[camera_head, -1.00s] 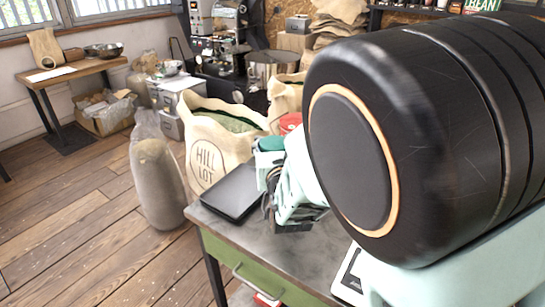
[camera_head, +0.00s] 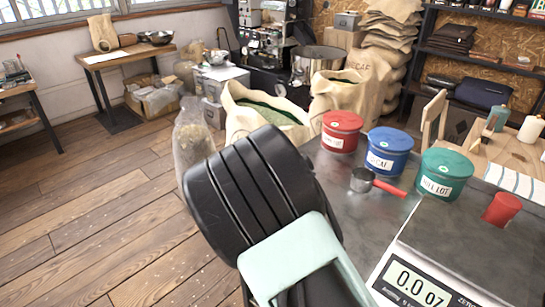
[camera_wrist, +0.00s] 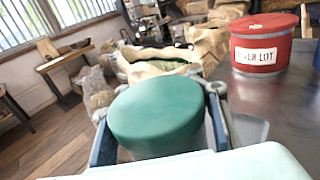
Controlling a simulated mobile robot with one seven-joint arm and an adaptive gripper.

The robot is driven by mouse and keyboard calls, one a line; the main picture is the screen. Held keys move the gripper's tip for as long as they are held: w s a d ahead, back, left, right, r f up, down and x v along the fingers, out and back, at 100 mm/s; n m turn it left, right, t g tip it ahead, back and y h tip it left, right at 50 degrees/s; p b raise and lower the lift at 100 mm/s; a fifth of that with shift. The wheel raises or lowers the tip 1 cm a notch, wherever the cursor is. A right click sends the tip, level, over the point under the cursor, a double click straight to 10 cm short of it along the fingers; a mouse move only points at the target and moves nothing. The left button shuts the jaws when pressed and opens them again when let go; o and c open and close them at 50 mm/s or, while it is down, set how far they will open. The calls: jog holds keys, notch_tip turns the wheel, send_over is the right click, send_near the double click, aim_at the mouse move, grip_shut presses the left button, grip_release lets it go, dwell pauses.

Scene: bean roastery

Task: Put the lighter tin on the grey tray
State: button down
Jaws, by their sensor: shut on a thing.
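My gripper (camera_wrist: 160,128) is shut on a small green tin (camera_wrist: 155,115), one finger on each side of it. The tin is held up in front of the wrist camera, its round top facing the camera. In the head view my arm hides the gripper and the held tin. I cannot make out a grey tray in either current view; my arm covers the table's left end.
Large red (camera_head: 342,131), blue (camera_head: 389,152) and green (camera_head: 445,174) lidded tins stand along the table's back edge. A scoop (camera_head: 372,183) with a red handle lies before them. Open sacks (camera_head: 258,118) stand behind the table. Grey tabletop (camera_head: 345,215) is bare between scoop and arm.

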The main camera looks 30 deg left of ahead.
jog(key=shift+a+f, duration=0.15)
jog(key=shift+f, duration=0.75)
jog(key=shift+a+f, duration=0.15)
jog(key=shift+f, duration=0.75)
jog(key=shift+f, duration=0.1)
jog(key=c, duration=1)
grip_release()
jog(key=v, duration=1.2)
jog(key=shift+w+r, duration=0.15)
jog(key=shift+r, duration=0.05)
